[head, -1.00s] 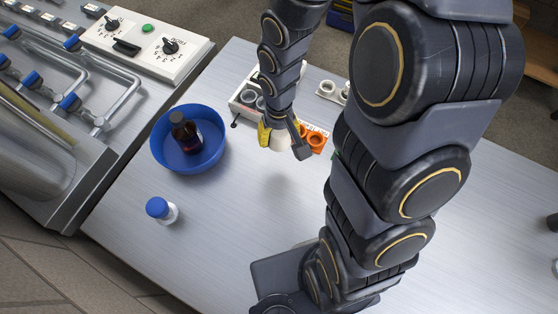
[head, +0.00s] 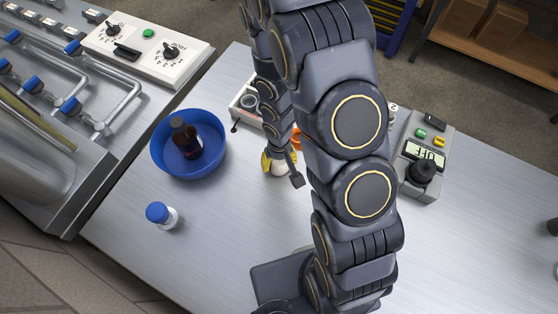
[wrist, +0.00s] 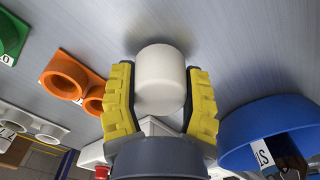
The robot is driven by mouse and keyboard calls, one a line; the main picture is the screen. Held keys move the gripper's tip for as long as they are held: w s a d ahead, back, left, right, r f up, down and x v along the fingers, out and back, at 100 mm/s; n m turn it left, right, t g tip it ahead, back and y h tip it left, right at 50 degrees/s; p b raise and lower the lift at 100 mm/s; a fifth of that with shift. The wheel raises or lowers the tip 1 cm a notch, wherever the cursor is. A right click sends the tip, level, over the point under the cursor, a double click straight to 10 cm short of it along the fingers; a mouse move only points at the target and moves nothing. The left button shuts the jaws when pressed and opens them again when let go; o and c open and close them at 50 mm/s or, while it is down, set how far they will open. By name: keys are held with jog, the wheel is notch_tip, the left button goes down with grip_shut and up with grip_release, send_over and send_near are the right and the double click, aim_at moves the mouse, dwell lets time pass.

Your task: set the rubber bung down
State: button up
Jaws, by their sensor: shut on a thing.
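The rubber bung (wrist: 160,78) is a pale, off-white stubby cylinder. In the wrist view it sits between the two yellow-padded fingers of my gripper (wrist: 160,98), which is shut on it. In the head view my gripper (head: 279,167) is low over the metal table (head: 240,225), right of the blue bowl, and only a small part of the bung (head: 280,170) shows between the fingers. A soft shadow lies by the bung in the wrist view; I cannot tell whether it touches the table.
A blue bowl (head: 160,165) holding a dark brown bottle (head: 184,138) stands left of my gripper. A white bottle with a blue cap (head: 160,214) stands nearer. Orange (wrist: 66,76) and green (wrist: 10,38) ring holders are close by. A control box (head: 428,155) stands right. The front table is clear.

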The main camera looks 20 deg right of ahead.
jog(key=shift+f, duration=0.35)
jog(key=shift+f, duration=0.1)
jog(key=o, duration=1)
notch_tip(320, 180, up, 12)
jog(key=shift+r, duration=0.1)
jog(key=shift+g, duration=0.9)
jog(key=s+r, duration=1.7)
jog(key=shift+r, duration=0.3)
